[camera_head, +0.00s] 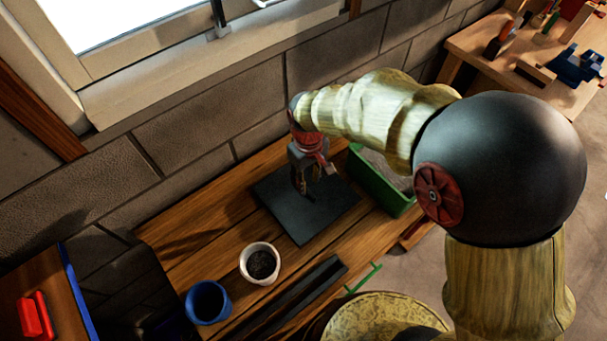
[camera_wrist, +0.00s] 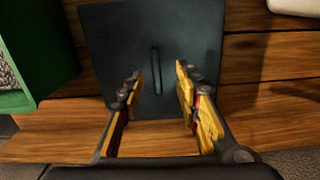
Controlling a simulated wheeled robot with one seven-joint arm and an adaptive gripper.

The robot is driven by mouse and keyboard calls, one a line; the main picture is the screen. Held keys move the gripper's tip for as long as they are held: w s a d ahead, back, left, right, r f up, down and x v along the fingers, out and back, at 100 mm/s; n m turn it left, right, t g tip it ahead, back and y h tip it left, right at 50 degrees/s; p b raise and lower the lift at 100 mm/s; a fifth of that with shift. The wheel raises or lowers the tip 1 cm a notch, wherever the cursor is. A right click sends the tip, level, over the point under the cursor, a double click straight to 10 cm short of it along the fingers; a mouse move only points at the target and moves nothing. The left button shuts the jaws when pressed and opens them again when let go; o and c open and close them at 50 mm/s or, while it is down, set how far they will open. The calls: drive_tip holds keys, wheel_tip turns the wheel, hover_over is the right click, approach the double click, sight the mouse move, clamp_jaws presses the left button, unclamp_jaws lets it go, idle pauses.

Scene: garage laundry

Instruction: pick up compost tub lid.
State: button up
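The compost tub lid (camera_head: 318,221) is a dark, flat square plate lying on the wooden bench. In the wrist view the lid (camera_wrist: 118,43) fills the upper middle, with a thin raised ridge handle (camera_wrist: 156,70) at its centre. My gripper (camera_head: 307,186) is over the lid in the head view, pointing down. In the wrist view my gripper (camera_wrist: 158,78) is open, with one yellow finger on each side of the ridge and a gap to both. Whether the fingertips touch the lid cannot be told.
A green tub (camera_head: 372,186) stands right beside the lid and also shows in the wrist view (camera_wrist: 45,45). A white cup with dark contents (camera_head: 246,250), a blue cup (camera_head: 208,303) and a dark long tray (camera_head: 297,299) are nearer. A block wall (camera_head: 215,117) rises behind.

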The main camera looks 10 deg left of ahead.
drive_tip(key=shift+w+a+r, duration=0.2)
drive_tip(key=shift+w+a, duration=0.1)
drive_tip(key=shift+w, duration=0.3)
drive_tip(key=shift+s+d+f, duration=0.15)
drive_tip(key=shift+s+f, duration=0.05)
drive_tip(key=shift+f, duration=0.2)
drive_tip(key=f+b, duration=0.1)
drive_tip(key=f, duration=0.1)
drive_tip(key=f+b, duration=0.1)
drive_tip(key=f, duration=0.1)
drive_tip(key=f+b, duration=0.1)
drive_tip(key=f, duration=0.2)
drive_tip(key=shift+w+a, duration=0.2)
drive_tip(key=shift+w, duration=0.2)
drive_tip(key=shift+c, duration=0.3)
drive_tip(key=c, duration=0.7)
clamp_jaws()
